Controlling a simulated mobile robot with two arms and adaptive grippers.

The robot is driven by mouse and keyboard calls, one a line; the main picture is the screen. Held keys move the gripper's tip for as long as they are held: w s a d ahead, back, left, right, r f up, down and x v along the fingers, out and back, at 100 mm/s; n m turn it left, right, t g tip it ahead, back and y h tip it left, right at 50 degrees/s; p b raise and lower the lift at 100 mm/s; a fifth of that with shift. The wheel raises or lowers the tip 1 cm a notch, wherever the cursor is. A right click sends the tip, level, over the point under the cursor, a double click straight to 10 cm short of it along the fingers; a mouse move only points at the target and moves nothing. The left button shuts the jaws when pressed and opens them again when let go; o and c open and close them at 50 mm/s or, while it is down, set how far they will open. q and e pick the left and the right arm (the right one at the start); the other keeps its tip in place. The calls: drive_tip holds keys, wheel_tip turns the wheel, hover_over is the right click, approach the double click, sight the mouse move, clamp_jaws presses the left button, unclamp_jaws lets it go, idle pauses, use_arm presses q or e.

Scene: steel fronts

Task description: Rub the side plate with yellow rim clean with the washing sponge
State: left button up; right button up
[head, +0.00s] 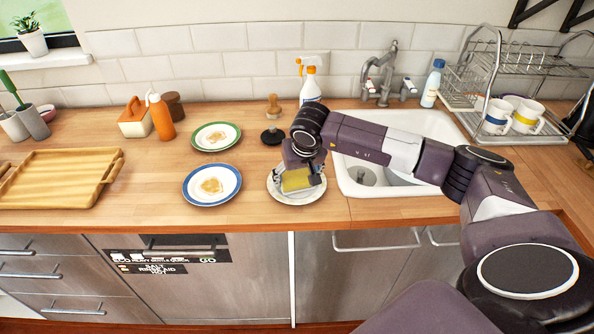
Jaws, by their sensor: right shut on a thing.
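My right gripper (302,174) is shut on a yellow washing sponge (294,182). It points down over a pale side plate (297,198) on the counter near the front edge, left of the sink. The sponge is over the middle of this plate and appears to be on or just above it. The gripper and sponge hide much of the plate's face, so I cannot tell if any dirt is on it. Its rim looks whitish, and I cannot make out a clear yellow there. My left gripper is not in view.
A blue-rimmed plate (190,192) and a green-rimmed plate (197,142), both with brownish stains, lie to the left. The sink (346,180) is at right, a wooden tray (50,190) far left.

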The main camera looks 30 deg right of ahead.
drive_tip(key=shift+s+a+f, duration=0.1)
drive_tip(key=shift+s+a, duration=0.35)
drive_tip(key=shift+s, duration=0.25)
drive_tip(key=shift+w+d+b, duration=0.45)
drive_tip(key=shift+w+b, duration=0.1)
drive_tip(key=shift+w, duration=0.15)
drive_tip(key=shift+w+d+b, duration=0.45)
drive_tip(key=shift+w+b, duration=0.05)
drive_tip(key=shift+w, duration=0.2)
drive_tip(key=shift+w+d, duration=0.2)
